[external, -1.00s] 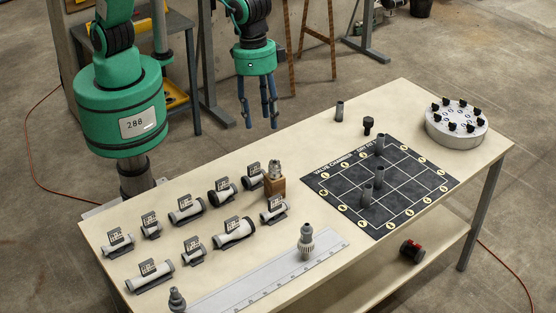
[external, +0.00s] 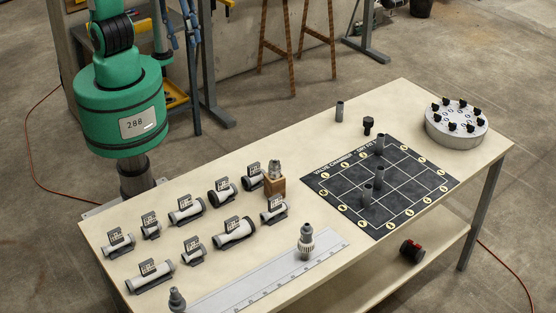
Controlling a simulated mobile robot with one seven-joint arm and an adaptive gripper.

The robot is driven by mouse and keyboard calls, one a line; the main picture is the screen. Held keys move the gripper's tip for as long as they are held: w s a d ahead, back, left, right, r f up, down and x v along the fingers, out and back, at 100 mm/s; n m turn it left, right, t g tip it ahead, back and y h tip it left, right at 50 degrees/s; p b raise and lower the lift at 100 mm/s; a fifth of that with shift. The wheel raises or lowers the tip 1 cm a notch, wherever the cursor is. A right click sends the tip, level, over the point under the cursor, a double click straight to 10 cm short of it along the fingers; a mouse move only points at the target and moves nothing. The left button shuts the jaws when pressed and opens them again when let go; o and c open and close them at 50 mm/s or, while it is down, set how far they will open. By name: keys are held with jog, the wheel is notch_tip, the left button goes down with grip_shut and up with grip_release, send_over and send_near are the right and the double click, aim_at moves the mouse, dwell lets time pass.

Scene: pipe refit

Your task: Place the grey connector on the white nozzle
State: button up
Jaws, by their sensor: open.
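A white ribbed piece that looks like the white nozzle (external: 306,248) stands upright on the long ruler plate at the table's front. A grey stepped piece, apparently the grey connector (external: 306,230), sits upright on top of it; I cannot tell how firmly they are seated. My gripper (external: 184,42) is at the top of the view, left of centre, with only its blue fingers showing. It is open and empty, well away from both pieces and beyond the table's back edge.
Labelled pipe pieces in holders (external: 235,231) fill the table's left half. A small wooden block (external: 274,186) bears a metal fitting. Dark grey cylinders stand on and near the black grid mat (external: 333,182). A round plate with black knobs (external: 457,131) stands far right. Another grey fitting (external: 177,300) stands at the ruler's left end.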

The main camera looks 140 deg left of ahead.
jog(key=s+d+f+m+t, duration=0.1)
jog(key=s+d+m+t, duration=0.1)
jog(key=s, duration=1.9)
jog(key=shift+d+f+m, duration=0.15)
jog(key=shift+d+m, duration=0.55)
jog(key=shift+m, duration=0.3)
jog(key=shift+s, duration=0.1)
notch_tip(320, 180, down, 12)
jog(key=b, duration=1.1)
jog(key=shift+r+b, duration=0.2)
jog(key=shift+b, duration=0.15)
